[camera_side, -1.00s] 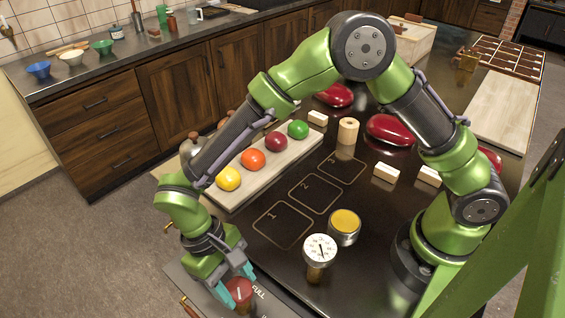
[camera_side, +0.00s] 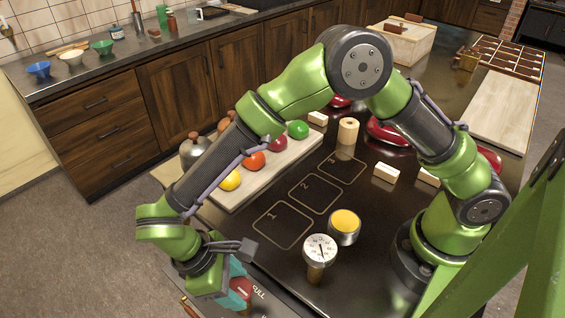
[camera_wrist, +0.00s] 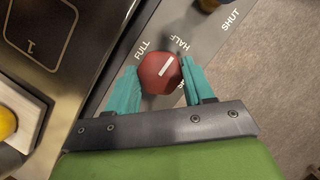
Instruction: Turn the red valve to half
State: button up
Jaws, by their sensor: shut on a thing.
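The red valve (camera_wrist: 155,80) is a round knob with a white line on top, on a grey panel. In the wrist view the line points up and right, roughly at the word HALF. FULL is printed to its upper left, and a third label to its right is partly hidden by a finger. My gripper (camera_wrist: 163,72) has its teal fingers on either side of the knob and is shut on it. In the side view the red valve (camera_side: 241,287) is partly hidden by my gripper (camera_side: 239,288).
Another knob (camera_wrist: 208,4) is cut off at the top of the wrist view, with SHUT beside it. In the side view a dial gauge (camera_side: 320,247) and a yellow-topped button (camera_side: 345,224) stand right of my gripper. A board (camera_side: 220,194) with coloured balls lies behind.

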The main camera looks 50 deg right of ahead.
dwell(0.4)
jog(key=o, duration=1)
jog(key=v, duration=1.7)
